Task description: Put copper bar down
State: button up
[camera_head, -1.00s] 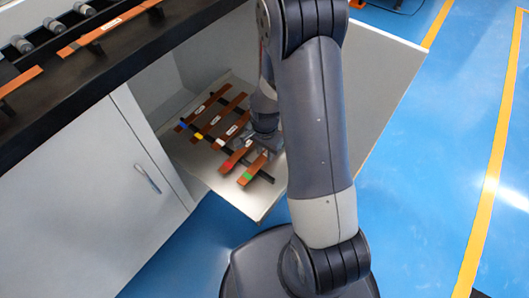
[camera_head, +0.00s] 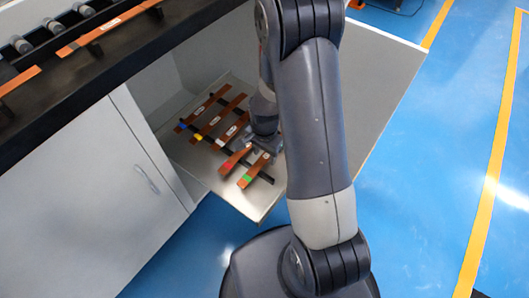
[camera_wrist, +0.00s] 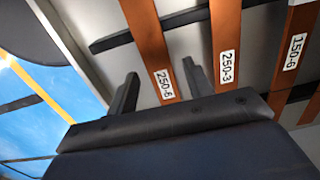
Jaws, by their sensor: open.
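My gripper (camera_head: 263,147) is over the right end of a row of copper bars in the open cabinet. In the wrist view, its two fingers (camera_wrist: 160,82) are apart. The end of a copper bar (camera_wrist: 147,45) with a white label, which seems to read 250-6, shows between them. That bar lies across a dark rail (camera_wrist: 180,22), and the fingers do not visibly press it. It is probably the green-marked bar (camera_head: 254,171) in the head view, partly covered by my gripper. A neighbouring bar labelled 250-3 (camera_wrist: 225,40) lies just right of the fingers.
Red-marked (camera_head: 230,163), yellow-marked (camera_head: 206,130) and blue-marked (camera_head: 190,119) bars lie alongside on the cabinet's pull-out shelf (camera_head: 250,207). Cabinet walls and an open door panel (camera_head: 385,75) enclose the space. A dark worktop (camera_head: 60,95) with rollers is above left.

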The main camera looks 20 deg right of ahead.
aim_at(265, 158)
notch_tip(265, 158, up, 12)
jog(key=p, duration=0.2)
jog(key=shift+r+p, duration=0.15)
jog(key=shift+p, duration=0.15)
